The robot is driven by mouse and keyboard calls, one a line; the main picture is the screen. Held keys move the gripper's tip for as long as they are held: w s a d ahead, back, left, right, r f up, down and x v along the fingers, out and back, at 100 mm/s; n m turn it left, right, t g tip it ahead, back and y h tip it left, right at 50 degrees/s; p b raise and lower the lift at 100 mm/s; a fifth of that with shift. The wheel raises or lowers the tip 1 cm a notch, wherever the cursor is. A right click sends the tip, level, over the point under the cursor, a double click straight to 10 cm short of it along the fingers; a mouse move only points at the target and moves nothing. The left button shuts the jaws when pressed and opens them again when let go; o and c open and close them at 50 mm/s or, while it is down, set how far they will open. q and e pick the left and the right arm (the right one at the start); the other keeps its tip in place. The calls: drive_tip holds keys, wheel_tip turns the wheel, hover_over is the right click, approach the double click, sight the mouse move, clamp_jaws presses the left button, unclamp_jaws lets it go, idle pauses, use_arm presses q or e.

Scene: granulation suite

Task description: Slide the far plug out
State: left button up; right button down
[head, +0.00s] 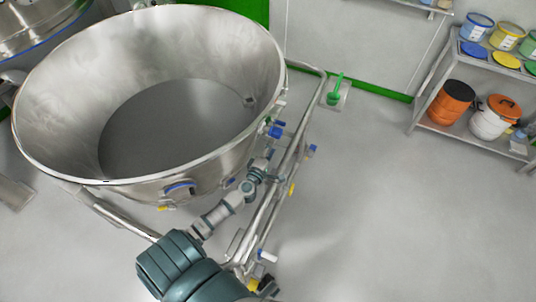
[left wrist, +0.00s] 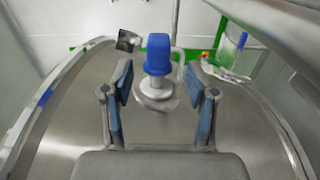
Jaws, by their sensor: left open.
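The far plug, with a blue grip, shows at the right side of the big steel bowl's outer wall in the head view (head: 276,131). In the left wrist view the blue plug (left wrist: 158,52) stands straight ahead on a round metal fitting (left wrist: 156,92). My left gripper (head: 266,157) reaches toward it from below in the head view. In the left wrist view its two blue-padded fingers (left wrist: 159,80) are open, one on each side of the plug's line, with nothing held. Whether the plug lies between the fingertips or just beyond is unclear. My right gripper is not in view.
The steel bowl (head: 262,70) sits in a tubular trolley frame (head: 300,130) whose rails run close to my left arm. A shelf rack (head: 425,107) with tubs and drums stands at the right. The floor (head: 390,200) between is clear.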

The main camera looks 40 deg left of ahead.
use_arm(q)
drive_tip(key=shift+v, duration=1.95)
drive_tip(key=shift+d, duration=0.3)
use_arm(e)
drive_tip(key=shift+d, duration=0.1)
